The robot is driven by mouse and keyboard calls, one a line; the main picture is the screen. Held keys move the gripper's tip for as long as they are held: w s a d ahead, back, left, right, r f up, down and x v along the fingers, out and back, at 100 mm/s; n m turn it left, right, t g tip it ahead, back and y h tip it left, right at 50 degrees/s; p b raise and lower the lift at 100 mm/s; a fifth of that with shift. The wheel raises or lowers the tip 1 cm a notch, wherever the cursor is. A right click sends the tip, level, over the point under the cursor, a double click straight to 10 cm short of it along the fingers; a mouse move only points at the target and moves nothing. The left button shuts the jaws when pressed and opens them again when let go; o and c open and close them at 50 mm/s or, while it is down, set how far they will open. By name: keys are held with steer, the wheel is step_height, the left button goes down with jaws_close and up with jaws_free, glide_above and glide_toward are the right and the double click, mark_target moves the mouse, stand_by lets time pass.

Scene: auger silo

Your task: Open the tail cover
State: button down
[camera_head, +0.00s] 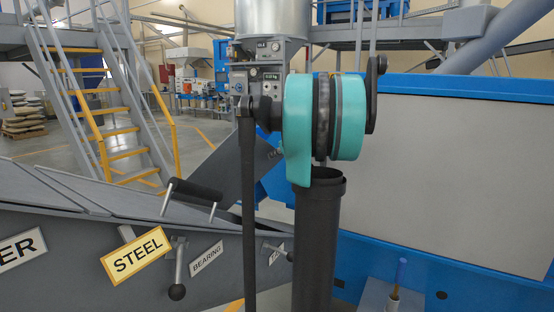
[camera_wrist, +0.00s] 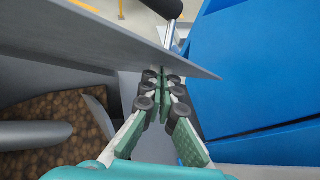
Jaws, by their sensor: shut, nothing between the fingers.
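In the head view a long grey trough has flat top panels, and a black bar handle (camera_head: 193,190) on metal legs stands at its right part. Which panel is the tail cover is not certain. A dark grey tilted plate (camera_head: 262,165) rises behind my arm. In the wrist view a grey plate (camera_wrist: 125,38) crosses above my fingers, with a black bar (camera_wrist: 163,7) beyond it. My gripper (camera_wrist: 163,76) is shut and empty, its tips close by the plate's underside; contact cannot be told. My arm hides the gripper in the head view.
Brown grainy material (camera_wrist: 60,112) and a grey shaft (camera_wrist: 35,135) lie at left in the wrist view. A blue housing (camera_wrist: 245,70) stands close at right. A knobbed lever (camera_head: 178,270) and a yellow STEEL sign (camera_head: 136,255) are on the trough's front.

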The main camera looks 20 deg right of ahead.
steer(key=shift+w, duration=0.1)
steer(key=w+a+r+n+g, duration=0.2)
steer(key=w+a+r, duration=0.1)
steer(key=w, duration=0.4)
steer(key=w+a+r+n+g, duration=0.1)
steer(key=w+a+r+g, duration=0.1)
steer(key=w, duration=0.5)
steer(key=shift+w+a+r+n+g, duration=0.4)
steer(key=shift+a+r, duration=0.3)
